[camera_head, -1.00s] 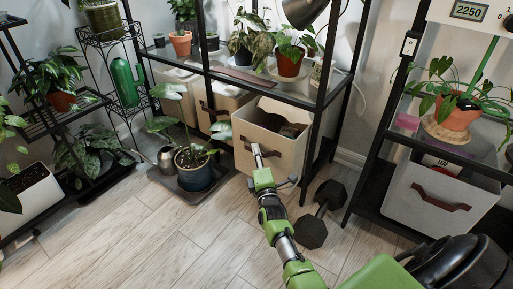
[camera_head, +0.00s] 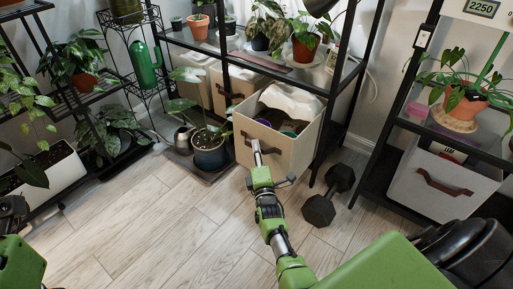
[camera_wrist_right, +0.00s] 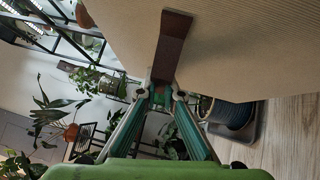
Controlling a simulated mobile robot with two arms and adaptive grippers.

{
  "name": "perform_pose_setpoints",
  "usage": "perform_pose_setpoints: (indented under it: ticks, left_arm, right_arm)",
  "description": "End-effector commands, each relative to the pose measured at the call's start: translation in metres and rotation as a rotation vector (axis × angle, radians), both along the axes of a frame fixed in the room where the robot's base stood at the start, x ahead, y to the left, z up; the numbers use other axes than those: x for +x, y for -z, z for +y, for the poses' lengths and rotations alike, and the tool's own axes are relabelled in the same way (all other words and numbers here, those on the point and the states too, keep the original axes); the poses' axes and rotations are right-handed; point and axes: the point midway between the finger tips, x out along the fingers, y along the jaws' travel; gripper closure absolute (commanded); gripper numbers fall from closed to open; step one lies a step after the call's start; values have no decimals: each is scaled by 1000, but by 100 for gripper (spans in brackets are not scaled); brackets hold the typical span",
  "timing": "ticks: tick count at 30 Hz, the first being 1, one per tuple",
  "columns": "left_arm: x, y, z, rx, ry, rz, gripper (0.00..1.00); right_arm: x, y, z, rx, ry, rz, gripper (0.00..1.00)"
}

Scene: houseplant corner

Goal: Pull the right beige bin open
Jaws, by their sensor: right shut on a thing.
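The right beige bin (camera_head: 275,148) sticks out from under the glass-shelved rack, its top open and dark and coloured contents (camera_head: 285,125) showing inside. My right gripper (camera_head: 255,148) is at its front, shut on the brown leather handle (camera_head: 246,136). In the right wrist view the handle (camera_wrist_right: 171,45) runs down the bin's beige face (camera_wrist_right: 235,50) to between the fingertips (camera_wrist_right: 162,90). My left gripper does not show clearly; only green and black parts of my left side appear at the lower left edge.
A black dumbbell (camera_head: 327,198) lies on the floor right of the bin. A potted plant in a dark blue pot (camera_head: 210,155) stands on a dark tray left of it. A paler bin (camera_head: 440,185) sits in the right rack.

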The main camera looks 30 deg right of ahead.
Motion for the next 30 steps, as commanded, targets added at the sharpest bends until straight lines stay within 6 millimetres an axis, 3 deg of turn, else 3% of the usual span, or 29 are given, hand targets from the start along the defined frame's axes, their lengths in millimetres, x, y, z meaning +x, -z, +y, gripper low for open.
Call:
perform_pose_setpoints:
  ticks: [2, 14, 30]
  left_arm:
    - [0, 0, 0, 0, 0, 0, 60]
    - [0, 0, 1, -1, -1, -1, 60]
    - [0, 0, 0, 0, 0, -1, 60]
  right_arm:
    - [0, 1, 0, 1, 0, 3, 85]
    - [-4, 1, 2, 0, 0, 1, 85]
    - [-69, 13, 31, 6, -3, 5, 85]
